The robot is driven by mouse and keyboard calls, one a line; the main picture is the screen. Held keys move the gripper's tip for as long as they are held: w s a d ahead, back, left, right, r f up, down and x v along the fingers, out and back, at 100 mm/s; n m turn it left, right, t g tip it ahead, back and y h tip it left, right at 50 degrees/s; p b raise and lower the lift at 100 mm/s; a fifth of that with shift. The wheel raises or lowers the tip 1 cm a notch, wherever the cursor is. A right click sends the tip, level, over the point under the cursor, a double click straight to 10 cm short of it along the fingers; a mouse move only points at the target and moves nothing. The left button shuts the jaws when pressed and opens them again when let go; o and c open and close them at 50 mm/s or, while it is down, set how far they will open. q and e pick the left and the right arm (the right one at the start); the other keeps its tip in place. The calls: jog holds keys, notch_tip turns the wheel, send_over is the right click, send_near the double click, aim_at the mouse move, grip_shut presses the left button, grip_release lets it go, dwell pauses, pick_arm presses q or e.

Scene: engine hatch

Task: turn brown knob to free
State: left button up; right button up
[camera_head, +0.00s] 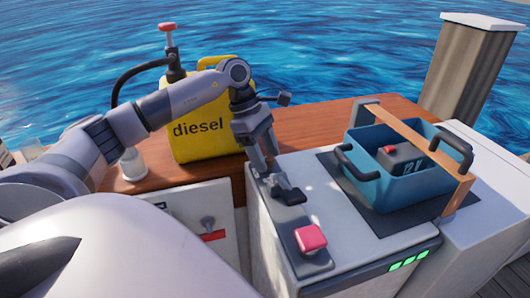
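I cannot make out a separate brown knob. The clearest brown part is a flat brown bar (418,142) across the top of a blue crate (405,192). Its near end comes down at the crate's front right. My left gripper (272,172) points down over the left edge of the white box top, left of the crate and apart from the bar. Its fingers look spread, and I see nothing held between them. Dark parts near the fingertips blend together, so contact with the box is unclear. My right gripper is not in view.
A black battery (402,160) with a red top sits in the crate. A red button (310,238) is on the white box (345,248) near its front. A yellow diesel can (205,143) stands behind my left arm. A switch (208,222) is on the lower front panel.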

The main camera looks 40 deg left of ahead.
pick_arm(q)
jog(key=w+v, duration=0.1)
jog(key=v, duration=0.6)
jog(key=shift+s+p, duration=0.3)
jog(key=shift+s, duration=0.25)
